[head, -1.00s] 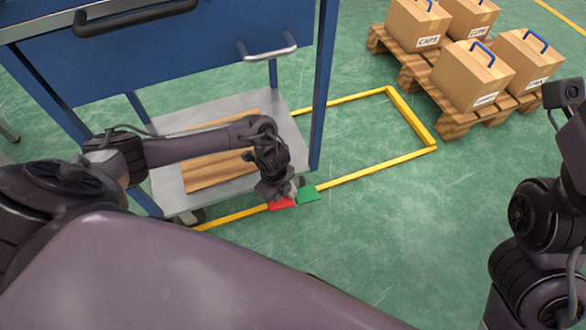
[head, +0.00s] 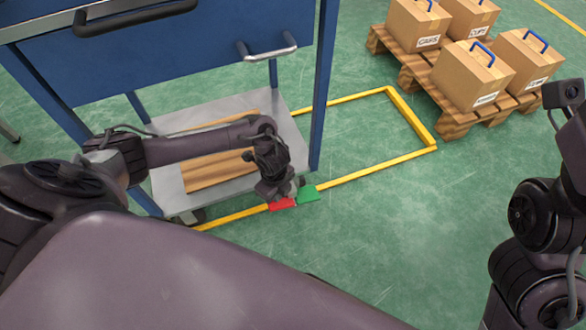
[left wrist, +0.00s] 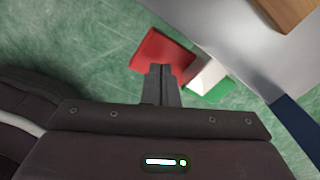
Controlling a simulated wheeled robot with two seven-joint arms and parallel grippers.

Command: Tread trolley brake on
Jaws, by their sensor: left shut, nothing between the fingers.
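The blue trolley (head: 200,45) stands at the left, with a grey lower shelf (head: 172,195) near the floor. At the shelf's near right corner are two pedals side by side, a red pedal (head: 283,204) and a green pedal (head: 308,194). My left gripper (head: 285,192) is shut and empty, low above the red pedal. In the left wrist view its fingertips (left wrist: 161,72) overlap the near edge of the red pedal (left wrist: 158,55); I cannot tell whether they touch it. The green pedal (left wrist: 218,88) lies to the right, partly behind a white block. My right gripper is out of view.
Yellow floor lines (head: 375,167) run from under the trolley to the right. A wooden pallet (head: 455,120) with several cardboard boxes (head: 475,75) stands at the back right. The green floor in front of the pedals is clear. A wooden board (head: 215,170) lies on the shelf.

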